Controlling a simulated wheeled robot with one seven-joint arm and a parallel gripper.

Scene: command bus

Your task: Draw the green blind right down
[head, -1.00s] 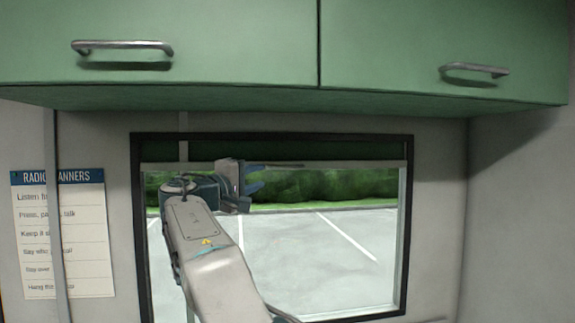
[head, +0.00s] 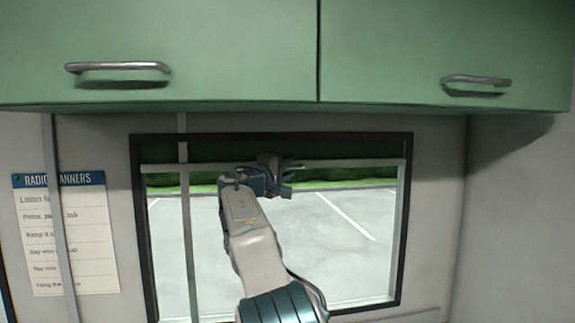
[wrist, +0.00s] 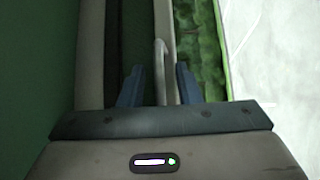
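The dark green blind (head: 350,149) is a narrow strip across the top of the window, with a pale rail (head: 370,162) along its lower edge. In the wrist view the blind (wrist: 128,35) appears turned on its side, with a pale handle (wrist: 160,70) by its rail. Contact cannot be seen. My arm hides part of the rail in the head view.
Green cupboards (head: 200,45) with metal handles overhang the window closely. A dark frame (head: 408,230) surrounds the window. A thin grey pole (head: 187,230) stands in front of its left part. A radio manners poster (head: 75,235) hangs at left.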

